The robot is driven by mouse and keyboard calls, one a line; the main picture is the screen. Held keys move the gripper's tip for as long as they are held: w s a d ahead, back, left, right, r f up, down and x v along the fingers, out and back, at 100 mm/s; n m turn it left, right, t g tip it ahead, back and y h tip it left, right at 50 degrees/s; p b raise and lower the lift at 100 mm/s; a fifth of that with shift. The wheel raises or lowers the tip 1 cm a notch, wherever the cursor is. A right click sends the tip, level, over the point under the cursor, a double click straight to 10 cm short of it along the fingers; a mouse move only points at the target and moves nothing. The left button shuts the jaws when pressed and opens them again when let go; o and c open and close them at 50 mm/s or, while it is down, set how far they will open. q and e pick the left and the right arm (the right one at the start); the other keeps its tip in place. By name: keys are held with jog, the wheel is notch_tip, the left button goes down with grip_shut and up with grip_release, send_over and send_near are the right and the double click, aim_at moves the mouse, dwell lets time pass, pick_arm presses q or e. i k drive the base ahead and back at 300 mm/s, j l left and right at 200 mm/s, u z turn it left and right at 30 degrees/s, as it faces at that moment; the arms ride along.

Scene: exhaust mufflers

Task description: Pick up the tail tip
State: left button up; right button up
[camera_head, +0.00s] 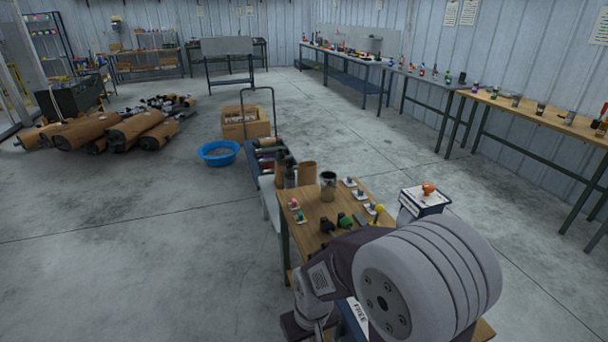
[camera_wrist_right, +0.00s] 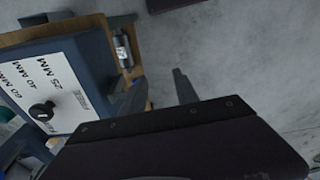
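I cannot tell for sure which object is the tail tip. In the head view, a short dark metal cylinder (camera_head: 328,186) with an open top stands upright on the wooden bench (camera_head: 345,198), right of a brown cylinder (camera_head: 308,173). My right gripper (camera_wrist_right: 158,90) shows in the right wrist view with its two dark fingers apart, nothing between them and grey floor behind. In the head view its fingers are hidden; my large arm link covers the bench's near end. My left gripper is in neither view.
In the wrist view, a white panel (camera_wrist_right: 62,75) marked in MM with a black knob (camera_wrist_right: 42,110) lies left of the fingers. Dark bottles (camera_head: 290,175), small coloured parts and a white-topped box (camera_head: 425,200) are around the bench. A blue basin (camera_head: 219,153) is on open floor.

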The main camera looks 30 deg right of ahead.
aim_at(328, 179)
jog(key=i+j+z, duration=0.15)
jog(key=i, duration=0.95)
jog(key=i+z, duration=0.4)
jog(key=i+j+z, duration=0.2)
jog(key=z, duration=0.15)
jog(key=i+j+z, duration=0.25)
jog(key=z, duration=0.15)
jog(key=i+j+z, duration=0.5)
jog(key=j+z, duration=0.15)
jog(key=i+j+z, duration=0.1)
jog(key=j+z, duration=0.15)
jog(key=j, duration=0.25)
jog(key=i+j, duration=0.4)
